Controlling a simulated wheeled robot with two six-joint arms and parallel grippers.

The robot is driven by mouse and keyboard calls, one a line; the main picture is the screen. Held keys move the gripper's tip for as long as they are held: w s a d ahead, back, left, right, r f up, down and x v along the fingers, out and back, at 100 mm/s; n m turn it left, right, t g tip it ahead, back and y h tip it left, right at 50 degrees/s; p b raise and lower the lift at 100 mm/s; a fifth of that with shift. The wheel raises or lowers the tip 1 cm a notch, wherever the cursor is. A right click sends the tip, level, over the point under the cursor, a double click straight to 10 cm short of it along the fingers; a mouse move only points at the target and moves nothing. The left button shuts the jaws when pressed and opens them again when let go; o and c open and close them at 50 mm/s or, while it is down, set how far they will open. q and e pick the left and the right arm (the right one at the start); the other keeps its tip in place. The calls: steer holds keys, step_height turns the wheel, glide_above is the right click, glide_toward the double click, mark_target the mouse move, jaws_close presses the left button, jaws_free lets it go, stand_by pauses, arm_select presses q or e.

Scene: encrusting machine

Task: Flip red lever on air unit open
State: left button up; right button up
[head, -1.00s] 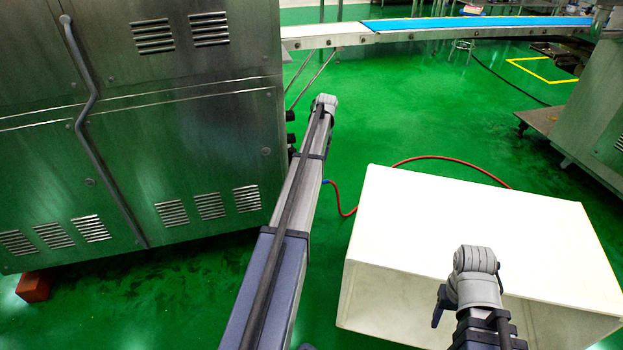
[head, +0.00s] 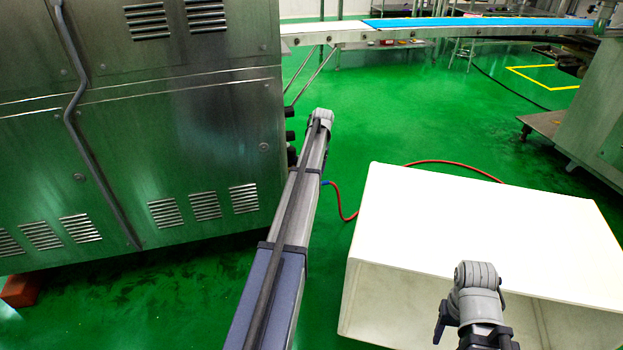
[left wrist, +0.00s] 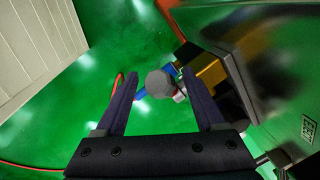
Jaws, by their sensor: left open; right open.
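In the left wrist view my left gripper (left wrist: 160,76) is open, its two dark fingers on either side of a round grey knob (left wrist: 158,83). The knob seems to belong to the air unit. A blue fitting (left wrist: 140,93) lies left of it, and a small red and white part (left wrist: 180,93), possibly the red lever, shows just right of it. Contact with the fingers cannot be told. In the head view the left gripper is hidden beyond my arm. My right gripper (head: 443,325) shows only partly, by the white box, with nothing seen in it.
A steel cabinet (head: 180,140) stands close left of my left arm. A white box (head: 480,210) stands right, under my right arm. A red hose (head: 440,161) runs behind it to a blue fitting. A conveyor (head: 460,23) crosses the back; green floor between is clear.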

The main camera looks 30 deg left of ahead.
arm_select(q)
steer(key=shift+f, duration=0.15)
jaws_close()
stand_by(0.6)
stand_by(0.5)
steer(key=shift+a, duration=0.1)
